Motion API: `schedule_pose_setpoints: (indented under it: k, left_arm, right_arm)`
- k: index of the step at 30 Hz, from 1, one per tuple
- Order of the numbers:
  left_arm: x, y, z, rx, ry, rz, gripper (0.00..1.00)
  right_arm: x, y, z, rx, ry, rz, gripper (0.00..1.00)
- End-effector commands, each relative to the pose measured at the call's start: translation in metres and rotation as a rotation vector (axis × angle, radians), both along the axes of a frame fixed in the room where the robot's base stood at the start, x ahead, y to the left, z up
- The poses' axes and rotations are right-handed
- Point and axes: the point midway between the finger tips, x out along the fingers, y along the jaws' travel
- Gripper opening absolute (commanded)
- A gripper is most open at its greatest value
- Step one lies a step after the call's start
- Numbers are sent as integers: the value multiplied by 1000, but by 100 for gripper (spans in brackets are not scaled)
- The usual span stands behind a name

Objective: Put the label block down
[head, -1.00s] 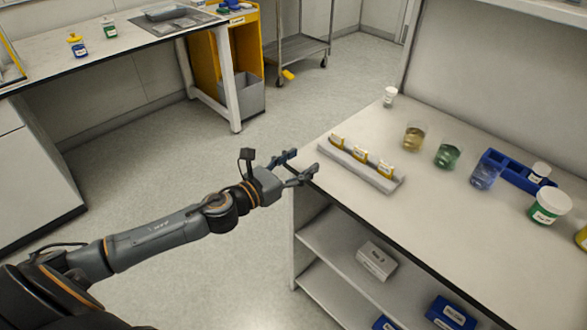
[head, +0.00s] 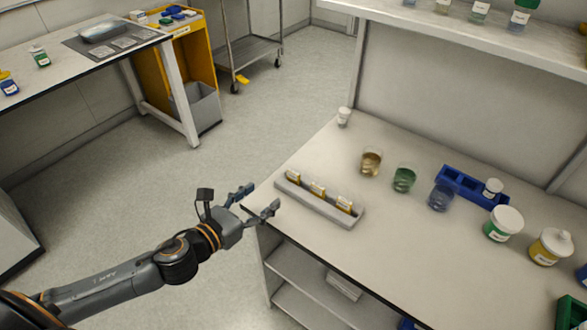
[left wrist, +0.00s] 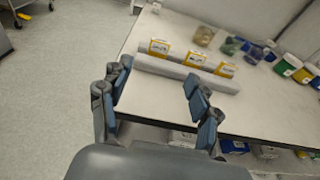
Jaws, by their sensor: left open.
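Several label blocks with yellow bases and white faces, including the middle one (head: 317,189), stand in a row in a grey rack (head: 335,213) near the left front edge of the right bench. They also show in the left wrist view, where the left block (left wrist: 158,47) is upright in the rack (left wrist: 185,73). My left gripper (head: 257,200) is open and empty at the bench's left front edge, just left of the rack and apart from it. Its two fingers (left wrist: 158,95) are spread in the left wrist view. My right gripper is not in view.
Three beakers, amber (head: 371,162), green (head: 403,179) and blue (head: 440,197), stand behind the rack. A blue rack (head: 461,183) and lidded jars (head: 503,224) are further right. A small white jar (head: 343,116) stands at the back left. Open floor lies to the left.

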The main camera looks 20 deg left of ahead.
Motion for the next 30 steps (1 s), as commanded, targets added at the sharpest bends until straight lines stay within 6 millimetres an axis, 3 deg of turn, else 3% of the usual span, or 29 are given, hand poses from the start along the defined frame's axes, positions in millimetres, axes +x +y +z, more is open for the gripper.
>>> schedule_pose_setpoints:
  k: [3, 6, 10, 18, 25, 30]
  left_arm:
    - [19, -6, 0, -2, -4, 1, 62]
    - [34, -12, -3, -3, -4, 0, 62]
    - [51, -18, -8, -3, -2, 1, 62]
    - [68, -25, -11, -2, -2, 0, 62]
    - [98, -36, -17, -3, -1, -1, 62]
    - [108, -40, -20, -1, -1, -1, 62]
  right_arm:
    - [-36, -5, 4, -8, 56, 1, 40]
    - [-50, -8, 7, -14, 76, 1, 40]
    - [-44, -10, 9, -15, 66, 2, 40]
    - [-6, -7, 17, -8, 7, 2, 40]
    - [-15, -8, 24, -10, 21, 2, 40]
    - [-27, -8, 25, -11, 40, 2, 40]
